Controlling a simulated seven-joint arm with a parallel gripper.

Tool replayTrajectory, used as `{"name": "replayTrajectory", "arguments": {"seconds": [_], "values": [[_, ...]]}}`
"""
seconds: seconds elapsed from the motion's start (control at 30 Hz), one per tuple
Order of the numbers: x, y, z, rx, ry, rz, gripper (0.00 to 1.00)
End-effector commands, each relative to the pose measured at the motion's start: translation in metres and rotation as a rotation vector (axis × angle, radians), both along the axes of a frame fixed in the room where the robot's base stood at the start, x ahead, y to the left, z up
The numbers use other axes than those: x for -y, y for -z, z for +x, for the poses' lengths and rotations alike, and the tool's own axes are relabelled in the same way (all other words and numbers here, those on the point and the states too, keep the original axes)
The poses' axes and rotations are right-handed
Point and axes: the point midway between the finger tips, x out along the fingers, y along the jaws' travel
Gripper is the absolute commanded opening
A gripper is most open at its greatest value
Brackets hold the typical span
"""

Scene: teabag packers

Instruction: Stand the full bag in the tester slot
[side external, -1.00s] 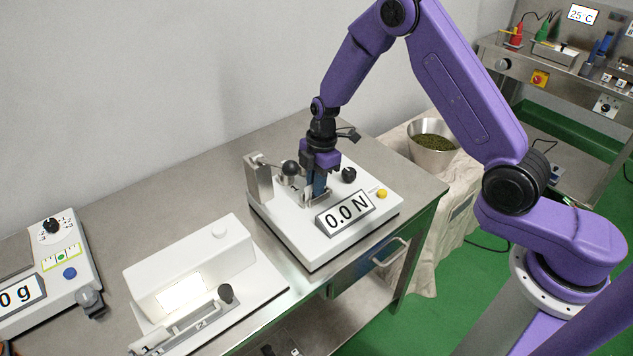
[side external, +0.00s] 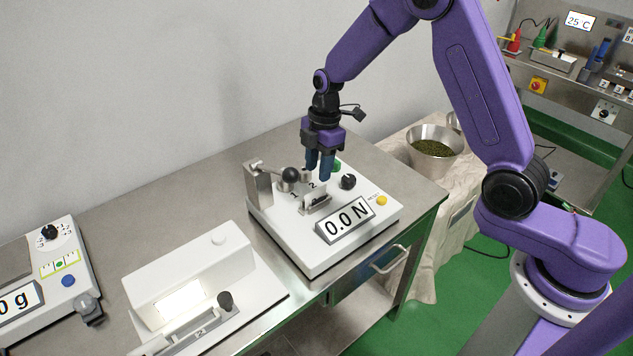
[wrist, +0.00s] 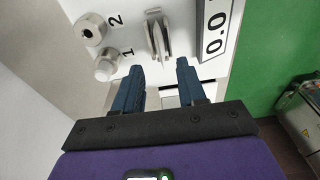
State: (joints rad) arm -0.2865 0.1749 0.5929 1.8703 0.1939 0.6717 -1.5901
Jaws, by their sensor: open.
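The tester (side external: 290,228) is a white box with a 0.0 N display. Its slot (side external: 314,207) is a small metal holder on the top, left of the black knob. A thin pale piece that looks like the bag (side external: 317,196) stands roughly upright between the slot's plates. In the wrist view the slot with the thin piece (wrist: 158,38) shows just ahead of the fingertips; how deep it sits cannot be told. My gripper (side external: 318,175) is open and empty above the slot, apart from the piece. Its two blue fingers (wrist: 160,66) also show in the wrist view.
A metal post with a black ball-ended lever (side external: 290,174) stands left of the slot, near round metal weights marked 1 and 2 (wrist: 92,32). A white sealer (side external: 195,275) and a scale (side external: 50,270) stand further left. A bowl of green leaves (side external: 432,150) is behind right.

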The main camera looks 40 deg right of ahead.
Motion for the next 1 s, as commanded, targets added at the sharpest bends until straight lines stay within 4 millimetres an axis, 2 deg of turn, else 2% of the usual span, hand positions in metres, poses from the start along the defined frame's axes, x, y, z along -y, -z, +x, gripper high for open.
{"name": "replayTrajectory", "arguments": {"seconds": [0.1, 0.23, 0.4, 0.67, 0.83, 1.0], "values": [[0.003, -0.022, 0.001, 0.006, 0.001, 0.001, 0.41], [0.005, -0.038, 0.001, 0.003, 0.001, 0.001, 0.41], [0.006, -0.047, 0.000, 0.001, 0.001, 0.000, 0.41], [0.003, -0.050, -0.003, -0.001, 0.007, -0.002, 0.41], [-0.009, -0.063, -0.022, -0.011, 0.038, -0.010, 0.41], [-0.021, -0.078, -0.055, -0.024, 0.091, -0.024, 0.41]]}}
